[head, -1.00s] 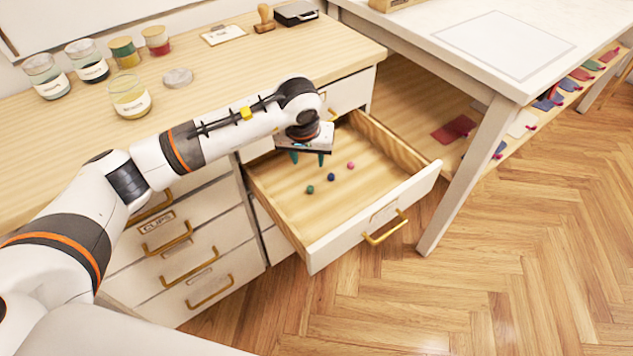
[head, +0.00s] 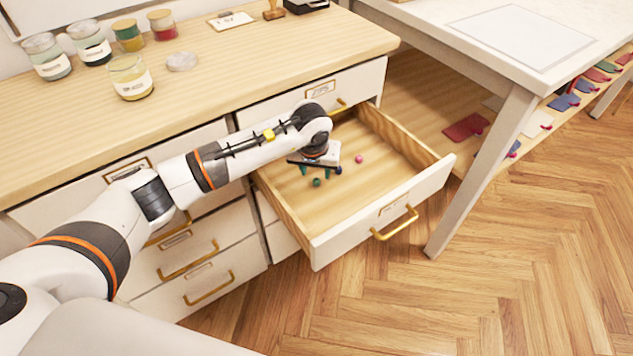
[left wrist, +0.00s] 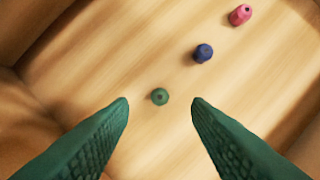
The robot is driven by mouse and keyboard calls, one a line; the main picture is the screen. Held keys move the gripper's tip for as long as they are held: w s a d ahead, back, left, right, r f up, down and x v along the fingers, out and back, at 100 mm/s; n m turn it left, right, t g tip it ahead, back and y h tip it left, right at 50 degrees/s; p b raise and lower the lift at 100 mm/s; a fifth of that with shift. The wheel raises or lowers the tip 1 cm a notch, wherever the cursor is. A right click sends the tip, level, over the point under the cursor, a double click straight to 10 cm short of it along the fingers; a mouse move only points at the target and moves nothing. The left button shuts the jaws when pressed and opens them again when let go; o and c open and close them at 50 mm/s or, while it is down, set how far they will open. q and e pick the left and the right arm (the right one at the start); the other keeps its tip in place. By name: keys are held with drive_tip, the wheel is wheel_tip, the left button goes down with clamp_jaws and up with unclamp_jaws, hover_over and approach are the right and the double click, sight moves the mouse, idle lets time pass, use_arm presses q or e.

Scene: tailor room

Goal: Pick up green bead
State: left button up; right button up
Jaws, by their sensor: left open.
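The green bead (left wrist: 160,96) lies on the floor of the open drawer (head: 340,215). It also shows in the head view (head: 316,182), just below my left gripper (head: 320,170). In the left wrist view the two green fingers of my left gripper (left wrist: 160,104) are spread wide and empty. The bead sits between the fingertips in that picture, slightly beyond them, with clear space on both sides. A blue bead (left wrist: 203,53) and a pink bead (left wrist: 240,14) lie in a diagonal line up and right of it. My right gripper is not in view.
The drawer's walls surround the beads, with the front panel (head: 372,222) to the right. Glass jars (head: 131,78) stand on the wooden countertop (head: 225,75). A white table (head: 470,60) stands at the right. The drawer floor around the green bead is clear.

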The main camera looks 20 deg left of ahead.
sight(316, 180)
use_arm(q)
drive_tip(key=x, duration=0.4)
drive_tip(key=shift+f, duration=0.35)
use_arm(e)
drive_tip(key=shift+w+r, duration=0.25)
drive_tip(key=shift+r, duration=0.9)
use_arm(q)
drive_tip(key=shift+c, duration=0.3)
clamp_jaws()
